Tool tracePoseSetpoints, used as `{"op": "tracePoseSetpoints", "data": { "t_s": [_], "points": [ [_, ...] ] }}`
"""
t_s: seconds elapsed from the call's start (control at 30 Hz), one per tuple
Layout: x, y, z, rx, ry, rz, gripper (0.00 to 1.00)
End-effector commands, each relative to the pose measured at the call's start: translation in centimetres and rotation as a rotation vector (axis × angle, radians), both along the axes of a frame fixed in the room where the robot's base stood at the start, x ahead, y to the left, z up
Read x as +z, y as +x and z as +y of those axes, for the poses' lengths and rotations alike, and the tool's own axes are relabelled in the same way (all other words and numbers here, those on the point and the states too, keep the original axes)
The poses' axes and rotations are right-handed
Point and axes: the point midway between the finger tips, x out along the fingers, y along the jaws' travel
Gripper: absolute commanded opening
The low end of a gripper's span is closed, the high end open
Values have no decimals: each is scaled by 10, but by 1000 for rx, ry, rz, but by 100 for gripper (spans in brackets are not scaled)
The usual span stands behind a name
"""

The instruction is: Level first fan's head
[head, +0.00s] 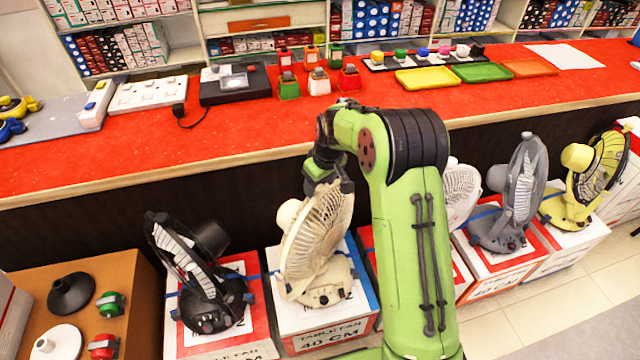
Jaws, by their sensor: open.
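A row of table fans stands on boxes in front of the counter. The leftmost, black fan (195,270) has its head tilted, the grille leaning left at the top. The cream fan (318,232) beside it has its grille leaning right at the top. Behind my arm a white fan (461,190) is partly hidden; a grey fan (512,195) and a yellow fan (596,170) stand farther right. Which one counts as first is not marked. My gripper (332,184) is open at the top of the cream fan's head; its fingertips are partly hidden and contact cannot be told.
The red counter (240,150) runs behind the fans, carrying a black scale-like device (235,84), small coloured stands and trays (428,78). A brown box (95,262) at lower left holds round parts and knobs. Tiled floor (560,290) is clear at lower right.

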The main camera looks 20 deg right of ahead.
Motion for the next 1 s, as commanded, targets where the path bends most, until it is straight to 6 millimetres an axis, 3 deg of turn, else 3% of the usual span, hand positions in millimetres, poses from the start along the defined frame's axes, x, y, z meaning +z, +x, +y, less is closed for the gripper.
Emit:
{"op": "tracePoseSetpoints", "data": {
  "t_s": [0.3, 0.5, 0.67, 1.0],
  "points": [
    [90, -20, -8, -4, -2, -4, 61],
    [131, -31, -12, -3, -1, -1, 61],
    [141, -34, -13, -2, -1, 2, 61],
    [141, -35, -12, -2, -1, 3, 61]
  ]
}}
